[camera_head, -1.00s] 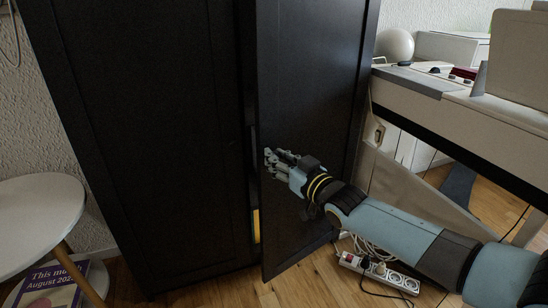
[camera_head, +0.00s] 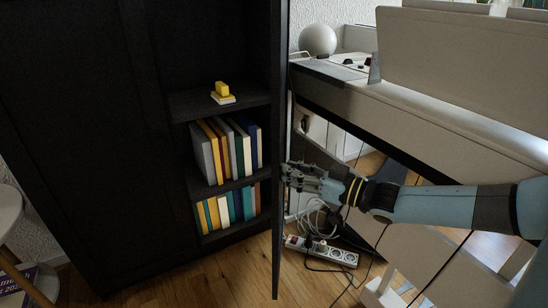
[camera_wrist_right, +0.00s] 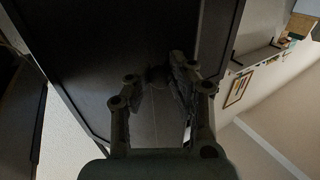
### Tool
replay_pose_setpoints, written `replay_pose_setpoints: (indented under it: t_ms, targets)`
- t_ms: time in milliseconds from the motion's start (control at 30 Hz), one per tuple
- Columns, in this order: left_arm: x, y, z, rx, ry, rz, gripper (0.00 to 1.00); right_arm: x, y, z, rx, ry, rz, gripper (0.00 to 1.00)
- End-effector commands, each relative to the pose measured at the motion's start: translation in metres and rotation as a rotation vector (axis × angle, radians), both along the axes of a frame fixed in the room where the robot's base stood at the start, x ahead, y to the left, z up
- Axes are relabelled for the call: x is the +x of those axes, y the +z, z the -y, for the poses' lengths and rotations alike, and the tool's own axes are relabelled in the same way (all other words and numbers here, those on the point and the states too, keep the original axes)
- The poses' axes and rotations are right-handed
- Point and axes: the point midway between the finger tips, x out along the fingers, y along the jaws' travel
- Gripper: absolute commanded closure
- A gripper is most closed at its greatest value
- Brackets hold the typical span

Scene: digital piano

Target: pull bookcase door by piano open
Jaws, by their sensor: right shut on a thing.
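The black bookcase (camera_head: 85,130) stands at the left and centre of the head view. Its right door (camera_head: 279,110) is swung wide open and shows almost edge-on, so its front face is mostly hidden there. My right gripper (camera_head: 290,177) is at the door's front side, near its free edge, shut on the door's grip. In the wrist view the dark door panel (camera_wrist_right: 190,25) fills the upper middle, and a small round dark knob (camera_wrist_right: 157,75) shows between the fingers. My left gripper is not in view.
Books (camera_head: 225,150) fill two shelves, with a yellow object (camera_head: 222,90) above. The white piano (camera_head: 450,110) stands close on the right. A power strip (camera_head: 325,250) with cables lies on the floor below my right arm. A white stool (camera_head: 10,215) is at the left edge.

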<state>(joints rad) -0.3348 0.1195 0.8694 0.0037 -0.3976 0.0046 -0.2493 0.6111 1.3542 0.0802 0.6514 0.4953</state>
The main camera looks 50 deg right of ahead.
Motion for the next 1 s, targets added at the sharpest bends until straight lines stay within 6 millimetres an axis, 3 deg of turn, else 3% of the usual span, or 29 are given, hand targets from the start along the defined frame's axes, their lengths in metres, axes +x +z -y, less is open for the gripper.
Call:
replay_pose_setpoints:
  t_ms: [33, 233, 733, 767, 900, 1000]
  targets:
    - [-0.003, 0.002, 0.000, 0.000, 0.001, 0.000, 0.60, -0.003, 0.003, 0.010, -0.001, -0.008, -0.003, 1.00]
    - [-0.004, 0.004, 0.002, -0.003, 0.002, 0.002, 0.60, -0.015, 0.002, 0.025, 0.001, -0.010, -0.002, 1.00]
    - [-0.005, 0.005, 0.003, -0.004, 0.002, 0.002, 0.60, -0.018, 0.003, 0.030, -0.001, -0.010, 0.000, 1.00]
    - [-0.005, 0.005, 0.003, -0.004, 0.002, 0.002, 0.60, -0.018, 0.003, 0.030, -0.001, -0.010, 0.000, 0.75]
    - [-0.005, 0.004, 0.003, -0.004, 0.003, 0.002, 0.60, -0.018, 0.003, 0.029, -0.001, -0.008, 0.001, 0.57]
    - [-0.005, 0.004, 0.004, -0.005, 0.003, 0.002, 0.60, -0.018, 0.003, 0.028, 0.000, -0.007, 0.002, 0.55]
